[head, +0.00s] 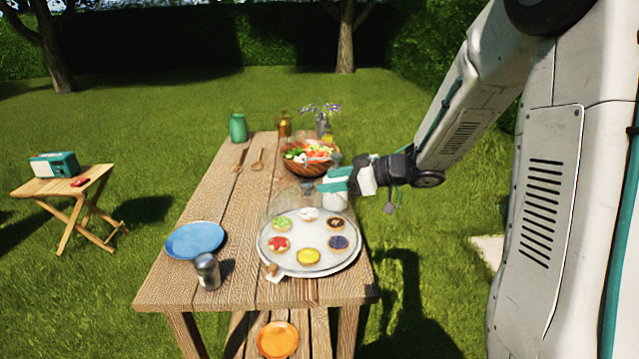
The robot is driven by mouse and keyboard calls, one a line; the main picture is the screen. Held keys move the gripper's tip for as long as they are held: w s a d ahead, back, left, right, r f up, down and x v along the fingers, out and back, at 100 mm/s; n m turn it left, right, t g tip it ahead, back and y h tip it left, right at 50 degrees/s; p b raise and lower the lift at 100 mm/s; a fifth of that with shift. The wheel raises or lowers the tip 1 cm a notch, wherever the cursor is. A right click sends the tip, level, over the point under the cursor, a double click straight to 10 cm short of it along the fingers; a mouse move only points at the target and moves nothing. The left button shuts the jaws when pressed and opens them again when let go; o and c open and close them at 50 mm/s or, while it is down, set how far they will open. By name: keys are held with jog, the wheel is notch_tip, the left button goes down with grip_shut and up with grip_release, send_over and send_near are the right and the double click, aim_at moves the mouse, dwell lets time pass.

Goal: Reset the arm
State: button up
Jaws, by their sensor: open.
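My arm reaches in from the right of the head view. My gripper (335,185) is over the far right part of the wooden table (190,285), behind the tray of tarts and in front of the salad bowl. Its jaws are open. A clear dome or glass shape shows faintly by the gripper and over the tray; whether the gripper touches it, I cannot tell. The round tray (310,262) bears several small tarts with different toppings, among them a yellow one (308,256) and a red one (279,244).
A wooden salad bowl (300,168), a green jar (238,128), an amber lantern (285,125) and a flower vase (321,125) stand at the back. A blue plate (195,240) and a metal shaker (207,271) are front left. An orange plate (278,339) lies on the bench. The table's middle left is clear.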

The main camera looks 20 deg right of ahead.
jog(key=shift+s+d+r, duration=0.1)
jog(key=shift+s+d, duration=0.1)
jog(key=shift+d, duration=0.05)
dwell(0.3)
jog(key=shift+w+r, duration=0.2)
jog(key=s+d+r+m+t+h, duration=0.2)
jog(key=s+d+r+m+h, duration=0.2)
jog(key=d+r+m+h, duration=0.65)
jog(key=s+a+f+g, duration=0.2)
jog(key=s+a+g, duration=0.1)
jog(key=s, duration=0.7)
jog(key=s+a+f+g, duration=0.2)
jog(key=s+a, duration=0.3)
jog(key=s, duration=0.4)
jog(key=s+a+f+g, duration=0.2)
jog(key=s+a+g, duration=0.2)
jog(key=s, duration=0.6)
jog(key=shift+s+a+g, duration=0.3)
jog(key=shift+s+a, duration=0.05)
jog(key=shift+a, duration=0.2)
jog(key=shift+n, duration=0.25)
